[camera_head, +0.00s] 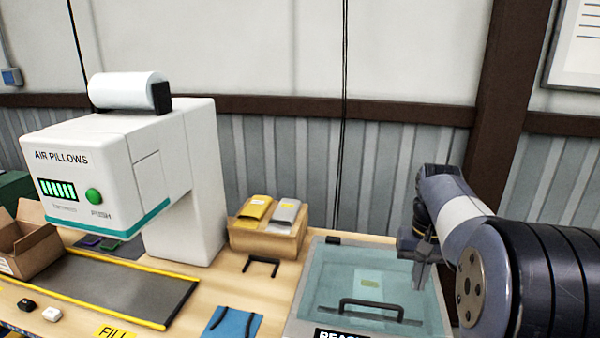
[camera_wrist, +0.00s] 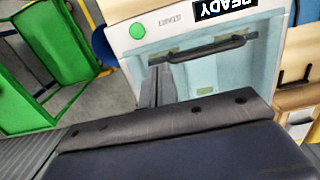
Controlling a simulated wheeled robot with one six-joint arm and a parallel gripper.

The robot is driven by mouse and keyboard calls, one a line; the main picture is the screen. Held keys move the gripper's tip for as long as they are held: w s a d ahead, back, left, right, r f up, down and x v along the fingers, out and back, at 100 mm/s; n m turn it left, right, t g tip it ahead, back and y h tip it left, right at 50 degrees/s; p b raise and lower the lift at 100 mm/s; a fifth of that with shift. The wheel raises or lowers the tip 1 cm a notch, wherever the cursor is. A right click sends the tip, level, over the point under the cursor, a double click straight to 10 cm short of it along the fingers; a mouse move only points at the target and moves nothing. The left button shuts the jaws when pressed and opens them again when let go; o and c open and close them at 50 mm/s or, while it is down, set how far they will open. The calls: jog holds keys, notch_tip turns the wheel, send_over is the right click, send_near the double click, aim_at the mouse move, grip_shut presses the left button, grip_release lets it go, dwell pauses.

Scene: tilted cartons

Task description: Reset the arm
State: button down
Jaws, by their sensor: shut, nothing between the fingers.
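My gripper (camera_head: 421,272) hangs from my arm at the right in the head view, above the right part of a clear-lidded box. It is shut and empty. In the wrist view its fingers (camera_wrist: 158,85) show close together in front of the box's lid. The box (camera_head: 345,280) has a pale teal see-through lid with a dark bar handle (camera_head: 372,305). In the wrist view the box (camera_wrist: 190,75) also shows a "READY" label (camera_wrist: 217,8) and a green start button (camera_wrist: 137,31). I cannot tell whether the fingers touch the lid.
A white air pillow machine (camera_head: 180,170) stands at the left over a dark conveyor (camera_head: 120,285). An open carton (camera_head: 25,245) sits beside it. A cardboard bin (camera_head: 265,238) holds yellow and grey packets. A green frame (camera_wrist: 60,50) stands on the floor in the wrist view.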

aim_at(405, 333)
jog(key=shift+f, duration=0.15)
notch_tip(405, 333, down, 12)
jog(key=shift+f+b, duration=0.2)
jog(key=shift+b, duration=0.55)
jog(key=shift+f+b, duration=0.55)
jog(key=shift+f, duration=0.15)
